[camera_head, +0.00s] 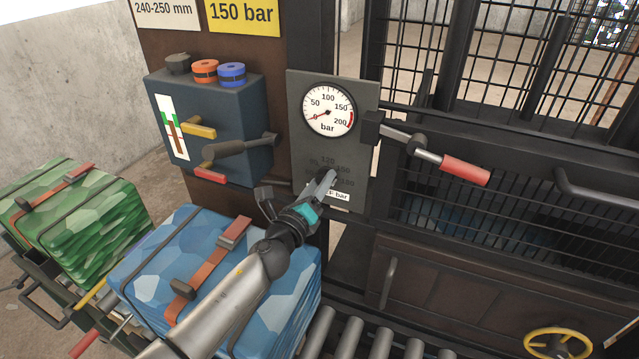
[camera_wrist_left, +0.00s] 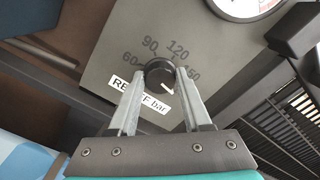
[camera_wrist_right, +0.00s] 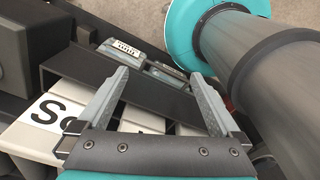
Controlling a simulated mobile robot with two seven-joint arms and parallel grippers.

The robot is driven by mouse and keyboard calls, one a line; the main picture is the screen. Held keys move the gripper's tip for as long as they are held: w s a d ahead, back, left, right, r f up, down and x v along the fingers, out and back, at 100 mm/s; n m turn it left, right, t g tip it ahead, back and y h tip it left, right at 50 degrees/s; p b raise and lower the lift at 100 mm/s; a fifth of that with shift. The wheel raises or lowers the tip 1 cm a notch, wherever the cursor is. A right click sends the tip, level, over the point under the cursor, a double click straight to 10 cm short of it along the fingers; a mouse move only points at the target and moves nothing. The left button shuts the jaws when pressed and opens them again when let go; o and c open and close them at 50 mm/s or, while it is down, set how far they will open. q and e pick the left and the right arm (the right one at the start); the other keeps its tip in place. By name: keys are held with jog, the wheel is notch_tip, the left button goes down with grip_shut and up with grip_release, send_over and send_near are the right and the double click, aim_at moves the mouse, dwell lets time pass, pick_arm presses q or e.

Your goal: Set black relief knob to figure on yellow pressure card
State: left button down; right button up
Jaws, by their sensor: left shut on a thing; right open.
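The black relief knob (camera_wrist_left: 160,72) is on a grey panel (camera_wrist_left: 205,45). My left gripper (camera_wrist_left: 159,78) is shut on it, a finger on each side. The knob's white mark (camera_wrist_left: 167,88) points to the lower right in the left wrist view, away from the 120. The scale reads 60, 90, 120 and a partly covered 150; the right finger hides part of it. In the head view my left gripper (camera_head: 327,180) hides the knob. The yellow pressure card (camera_head: 242,14) reads 150 bar. My right gripper (camera_wrist_right: 158,82) is open and empty.
A round gauge (camera_head: 328,109) sits above the knob, its needle near 0. A red-handled lever (camera_head: 464,169) sticks out to the right. A blue box (camera_head: 210,130) with levers is at left. Blue (camera_head: 170,262) and green (camera_head: 75,215) strapped bales stand lower left.

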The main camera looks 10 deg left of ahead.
pick_arm(q)
jog(key=n, duration=0.9)
jog(key=shift+a+f+n, duration=0.1)
jog(key=shift+f+n, duration=0.05)
jog(key=shift+n, duration=0.25)
dwell(0.4)
jog(key=shift+c, duration=1.7)
grip_release()
jog(key=s+a+b, duration=0.1)
jog(key=s+a, duration=0.2)
jog(key=s, duration=1.2)
